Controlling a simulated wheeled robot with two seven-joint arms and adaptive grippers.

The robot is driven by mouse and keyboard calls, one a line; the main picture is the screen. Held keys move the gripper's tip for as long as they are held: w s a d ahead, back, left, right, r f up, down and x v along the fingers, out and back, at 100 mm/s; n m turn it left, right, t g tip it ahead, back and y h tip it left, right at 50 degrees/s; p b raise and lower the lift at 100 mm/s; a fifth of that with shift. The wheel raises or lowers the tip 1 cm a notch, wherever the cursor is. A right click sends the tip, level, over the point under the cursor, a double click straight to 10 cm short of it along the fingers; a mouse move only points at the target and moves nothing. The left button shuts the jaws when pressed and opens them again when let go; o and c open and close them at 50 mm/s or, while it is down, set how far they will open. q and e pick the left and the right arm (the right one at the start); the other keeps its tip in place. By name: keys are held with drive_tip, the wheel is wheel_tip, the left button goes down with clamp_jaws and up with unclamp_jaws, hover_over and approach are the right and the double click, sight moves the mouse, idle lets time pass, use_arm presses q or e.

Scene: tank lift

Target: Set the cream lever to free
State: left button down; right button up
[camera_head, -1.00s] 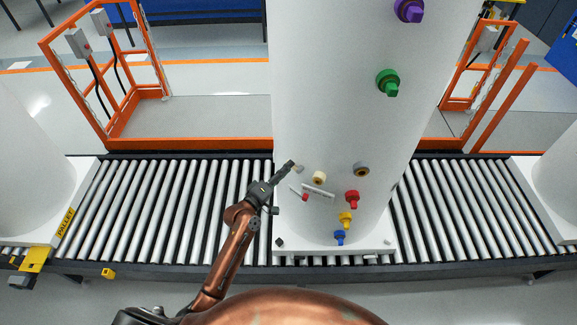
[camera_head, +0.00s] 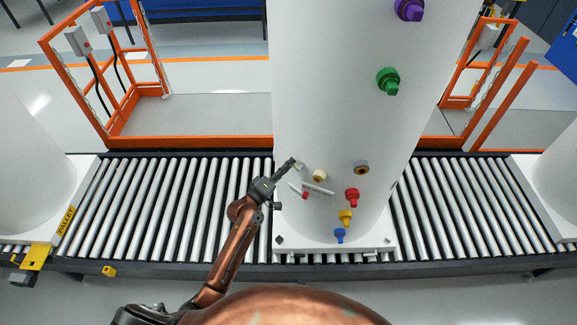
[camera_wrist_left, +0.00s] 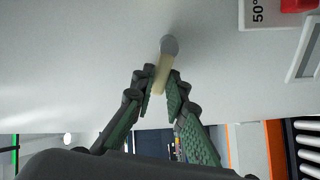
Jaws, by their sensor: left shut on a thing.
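The cream lever (camera_wrist_left: 162,76) is a short cream rod with a grey round end, on the white tank (camera_head: 340,110). In the left wrist view it stands between my fingers, pointing toward the palm. My left gripper (camera_head: 291,163) is at the tank's lower left side, and its fingers (camera_wrist_left: 160,85) are closed around the lever. In the head view the lever (camera_head: 300,165) shows only as a small pale bit at the fingertips. My right gripper is not in view.
Beside the lever are a cream round fitting (camera_head: 319,176), a grey one (camera_head: 361,167), a small red knob (camera_head: 305,195) and a white label plate. Red (camera_head: 352,196), yellow (camera_head: 346,217) and blue (camera_head: 340,236) fittings sit lower right. A roller conveyor (camera_head: 150,205) runs beneath.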

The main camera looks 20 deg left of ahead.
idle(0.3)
use_arm(q)
drive_tip(key=m, duration=0.2)
drive_tip(key=d+r+m, duration=0.1)
drive_tip(key=m, duration=0.1)
drive_tip(key=m+p, duration=0.1)
drive_tip(key=m, duration=0.2)
drive_tip(key=shift+s+d+r, duration=0.2)
drive_tip(key=shift+s+r, duration=0.1)
drive_tip(key=shift+r, duration=0.1)
drive_tip(key=m, duration=0.1)
drive_tip(key=d+m, duration=0.1)
drive_tip(key=m, duration=0.3)
drive_tip(key=shift+s+d+r+p, duration=0.2)
drive_tip(key=shift+s+r+p, duration=0.1)
drive_tip(key=shift+p, duration=0.1)
drive_tip(key=shift+d+m, duration=0.15)
drive_tip(key=shift+m, duration=0.45)
